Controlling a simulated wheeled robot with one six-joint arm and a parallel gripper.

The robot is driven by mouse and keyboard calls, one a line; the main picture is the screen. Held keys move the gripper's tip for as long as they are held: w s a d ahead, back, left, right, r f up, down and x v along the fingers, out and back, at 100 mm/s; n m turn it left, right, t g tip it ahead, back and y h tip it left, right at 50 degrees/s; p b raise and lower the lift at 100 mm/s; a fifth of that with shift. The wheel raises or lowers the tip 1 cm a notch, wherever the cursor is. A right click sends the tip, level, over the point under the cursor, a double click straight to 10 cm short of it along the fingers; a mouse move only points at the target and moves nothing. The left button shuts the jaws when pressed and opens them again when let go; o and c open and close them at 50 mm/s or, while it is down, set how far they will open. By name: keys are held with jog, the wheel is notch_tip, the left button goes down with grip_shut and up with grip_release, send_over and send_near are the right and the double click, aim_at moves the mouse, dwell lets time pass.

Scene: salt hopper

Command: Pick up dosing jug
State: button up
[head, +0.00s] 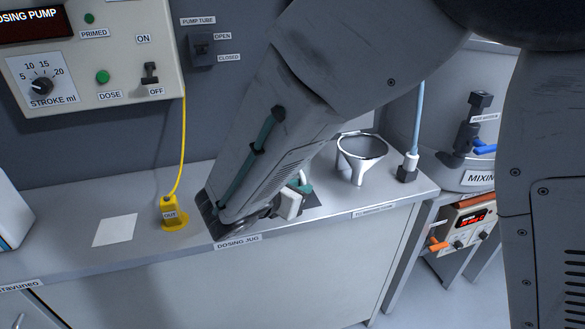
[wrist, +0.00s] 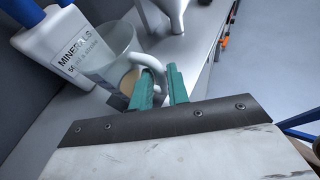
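The dosing jug (wrist: 117,50) is a clear, pale jug standing upright on the bench in the wrist view. Its white curved handle (wrist: 152,62) faces my gripper. My gripper (wrist: 160,78) has two teal fingers, apart, one on each side of the handle's near part. I cannot tell whether either finger touches the handle. In the head view my forearm hides most of the jug, and only part of my gripper (head: 298,190) shows beside it, low over the bench behind the "DOSING JUG" label (head: 238,242).
A white bottle with a blue cap (wrist: 70,45) stands close to the jug's left in the wrist view. A metal funnel (head: 361,158) stands to the right on the bench (head: 70,235).

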jog(key=shift+x, duration=1.05)
grip_shut()
jog(key=shift+r, duration=0.2)
